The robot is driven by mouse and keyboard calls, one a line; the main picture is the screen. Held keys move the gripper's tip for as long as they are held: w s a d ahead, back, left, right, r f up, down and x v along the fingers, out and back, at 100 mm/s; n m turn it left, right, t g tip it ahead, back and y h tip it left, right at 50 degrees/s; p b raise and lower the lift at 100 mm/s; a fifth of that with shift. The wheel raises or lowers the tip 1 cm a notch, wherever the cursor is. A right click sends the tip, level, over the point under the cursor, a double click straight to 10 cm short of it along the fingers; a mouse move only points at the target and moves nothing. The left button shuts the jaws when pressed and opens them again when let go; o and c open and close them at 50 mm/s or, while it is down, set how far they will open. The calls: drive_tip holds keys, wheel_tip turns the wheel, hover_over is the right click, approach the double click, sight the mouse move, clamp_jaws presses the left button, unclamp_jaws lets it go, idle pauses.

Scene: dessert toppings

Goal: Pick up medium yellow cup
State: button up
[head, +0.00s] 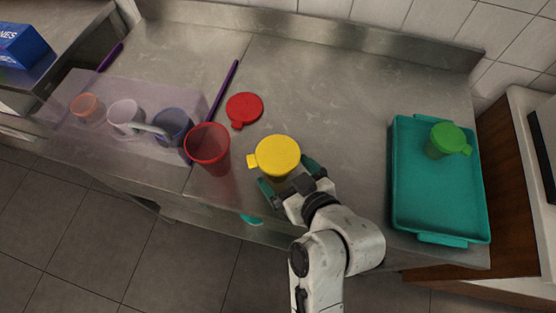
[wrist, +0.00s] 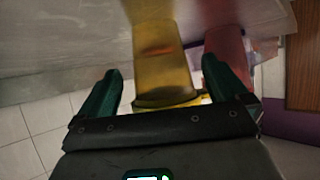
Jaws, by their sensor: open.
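The yellow cup (head: 277,156) stands on the steel counter with a yellow lid on top, its tab pointing left. My gripper (head: 289,175) is at the near right side of the cup, with its green fingers apart on either side of it. In the wrist view the yellow cup (wrist: 162,55) lies between the two open fingers, and a gap shows at each side. The lower part of the cup is hidden in the head view by its lid and my gripper.
A red cup (head: 208,148) stands close to the left, with a red lid (head: 244,109) behind it. A clear box (head: 85,88) with several cups is further left. A teal tray (head: 402,210) holding a green-lidded cup (head: 446,142) is at the right. The counter's back middle is clear.

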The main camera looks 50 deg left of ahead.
drive_tip(key=shift+x, duration=1.5)
drive_tip(key=c, duration=0.9)
drive_tip(key=shift+c, duration=0.3)
drive_tip(key=shift+r, duration=0.15)
